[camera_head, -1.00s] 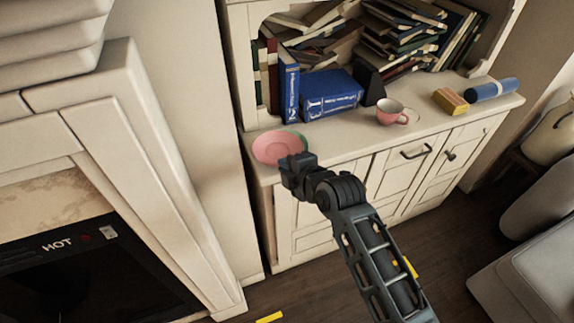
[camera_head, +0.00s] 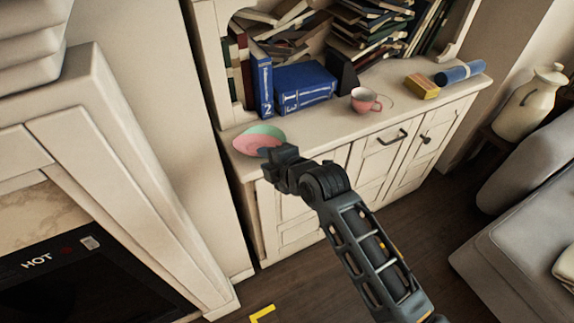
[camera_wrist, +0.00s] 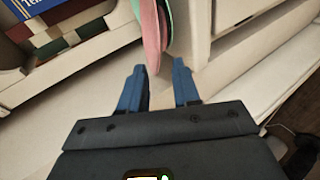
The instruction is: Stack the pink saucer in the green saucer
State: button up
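The pink saucer (camera_head: 250,146) and the green saucer (camera_head: 268,132) are together at the left end of the cabinet top. The green one shows as a band above and behind the pink one, which overlaps it. In the wrist view the pink saucer (camera_wrist: 152,40) and green saucer (camera_wrist: 167,18) appear nearly edge-on, close side by side; I cannot tell whether pink is fully seated in green. My gripper (camera_head: 268,152) is at the saucers' near right edge. In the wrist view its blue fingers (camera_wrist: 159,85) are apart, with the pink rim just beyond the gap between the tips.
Blue books (camera_head: 303,88) stand behind the saucers. A pink cup (camera_head: 364,100) is to their right on the cabinet top, then a yellow block (camera_head: 422,86) and a blue roll (camera_head: 460,73). The cabinet top between saucers and cup is clear.

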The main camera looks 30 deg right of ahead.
jog(key=v, duration=1)
jog(key=shift+s+b, duration=0.3)
jog(key=shift+s, duration=0.05)
jog(key=shift+d, duration=0.1)
jog(key=s+d+f+m+t+h, duration=0.15)
jog(key=s+m, duration=0.25)
jog(key=s, duration=0.6)
jog(key=s+d+f+m, duration=0.1)
jog(key=s+d+m, duration=0.25)
jog(key=s, duration=0.55)
jog(key=s+a+r+m, duration=0.1)
jog(key=s+r+m, duration=0.3)
jog(key=s, duration=0.4)
jog(key=s+a+r+m+t, duration=0.1)
jog(key=s+a+r+m, duration=0.1)
jog(key=s+r+m, duration=0.3)
jog(key=s+m, duration=0.1)
jog(key=s, duration=0.2)
jog(key=shift+s+a+m, duration=0.25)
jog(key=shift+s+m, duration=0.1)
jog(key=shift+s, duration=0.05)
jog(key=shift+r+h, duration=0.15)
jog(key=shift+h, duration=0.1)
